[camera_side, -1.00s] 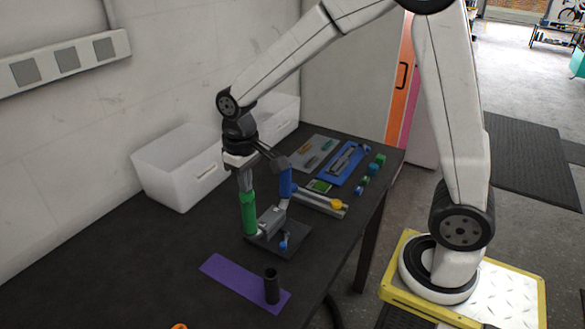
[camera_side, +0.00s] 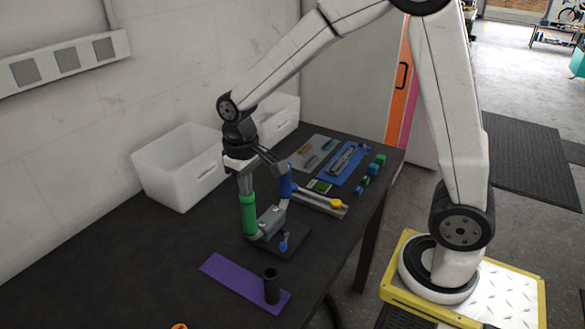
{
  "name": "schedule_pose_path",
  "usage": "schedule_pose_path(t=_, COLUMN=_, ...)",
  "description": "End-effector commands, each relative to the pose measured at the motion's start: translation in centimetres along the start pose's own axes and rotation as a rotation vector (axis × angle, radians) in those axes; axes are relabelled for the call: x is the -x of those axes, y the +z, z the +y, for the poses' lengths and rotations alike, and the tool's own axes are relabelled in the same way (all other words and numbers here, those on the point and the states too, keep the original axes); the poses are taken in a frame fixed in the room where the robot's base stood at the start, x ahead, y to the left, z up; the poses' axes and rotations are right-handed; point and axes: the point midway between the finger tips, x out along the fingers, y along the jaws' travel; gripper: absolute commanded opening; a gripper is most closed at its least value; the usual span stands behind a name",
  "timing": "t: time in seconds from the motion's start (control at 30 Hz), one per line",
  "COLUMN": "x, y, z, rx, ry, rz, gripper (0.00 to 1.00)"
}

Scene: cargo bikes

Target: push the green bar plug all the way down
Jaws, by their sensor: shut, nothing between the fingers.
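The green bar plug (camera_side: 248,214) stands upright on the left side of a grey fixture (camera_side: 270,217) on a dark base plate (camera_side: 292,243). My gripper (camera_side: 245,178) is shut and points down at the top of the green piece. I cannot tell whether its fingertips touch the green piece. A blue upright piece (camera_side: 286,183) stands on the right side of the fixture. How deep the green plug sits is too small to tell.
A purple mat (camera_side: 232,279) with a black cylinder (camera_side: 271,287) lies in front. White bins (camera_side: 178,170) stand against the wall. A blue tray (camera_side: 344,163) and small blue and green blocks (camera_side: 370,172) lie at the right. The table's left part is clear.

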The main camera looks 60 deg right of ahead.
Motion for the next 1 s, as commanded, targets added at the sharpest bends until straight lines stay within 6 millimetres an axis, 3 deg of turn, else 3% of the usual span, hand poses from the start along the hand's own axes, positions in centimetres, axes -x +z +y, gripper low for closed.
schedule_pose_path(t=0.37, x=0.1, y=0.1, z=0.0, rx=0.0, ry=0.0, rz=-0.006, gripper=0.0)
schedule_pose_path(t=1.0, x=3.7, y=0.0, z=0.0, rx=0.0, ry=0.0, rz=0.0, gripper=0.0)
